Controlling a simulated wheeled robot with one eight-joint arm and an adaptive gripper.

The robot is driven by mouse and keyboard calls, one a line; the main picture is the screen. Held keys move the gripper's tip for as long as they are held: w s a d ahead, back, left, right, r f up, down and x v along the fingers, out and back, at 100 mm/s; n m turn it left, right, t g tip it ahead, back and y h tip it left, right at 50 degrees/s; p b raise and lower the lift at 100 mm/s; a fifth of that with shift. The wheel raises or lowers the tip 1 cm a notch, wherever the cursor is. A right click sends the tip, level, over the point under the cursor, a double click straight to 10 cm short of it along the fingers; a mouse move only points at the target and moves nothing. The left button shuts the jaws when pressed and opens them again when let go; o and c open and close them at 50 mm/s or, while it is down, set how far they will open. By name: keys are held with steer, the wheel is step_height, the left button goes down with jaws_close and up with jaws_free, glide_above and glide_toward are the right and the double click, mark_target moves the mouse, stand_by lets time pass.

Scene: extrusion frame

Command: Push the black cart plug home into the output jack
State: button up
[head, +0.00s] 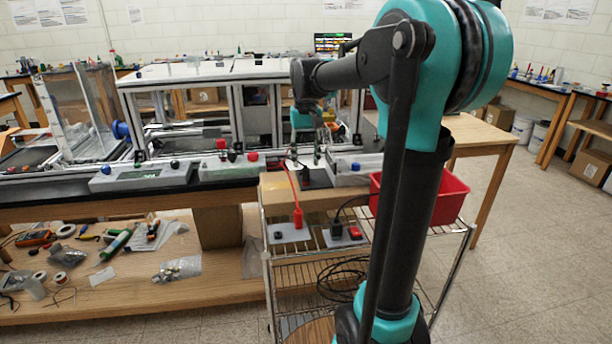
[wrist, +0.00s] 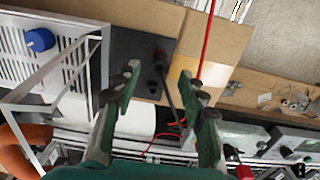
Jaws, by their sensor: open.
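My gripper (head: 306,157) is open above a dark box (head: 320,177) on the cardboard-topped bench end. In the wrist view my gripper (wrist: 159,73) has its two fingers apart, on either side of a black plug (wrist: 160,57) on the dark box (wrist: 127,48). A second short black piece (wrist: 155,88) stands beside it. A dark lead or probe runs from there toward the lower right. The fingers do not visibly touch the plug. I cannot tell how deep the plug sits, nor which hole is the output jack. A red lead (wrist: 208,45) passes to the right.
On the wire cart (head: 300,262), a red plug (head: 297,217) and a black plug (head: 336,230) stand on grey plates. A red bin (head: 450,197) is behind my arm. Grey control boxes (head: 139,178) line the bench. A white vented unit (wrist: 60,65) stands left in the wrist view.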

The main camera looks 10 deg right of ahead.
mark_target(306, 169)
steer(key=shift+f, duration=2.45)
steer(key=shift+c, duration=0.6)
jaws_close()
steer(key=shift+r, duration=0.1)
steer(key=shift+r, duration=2.85)
steer(key=w+r, duration=0.1)
steer(key=w, duration=0.5)
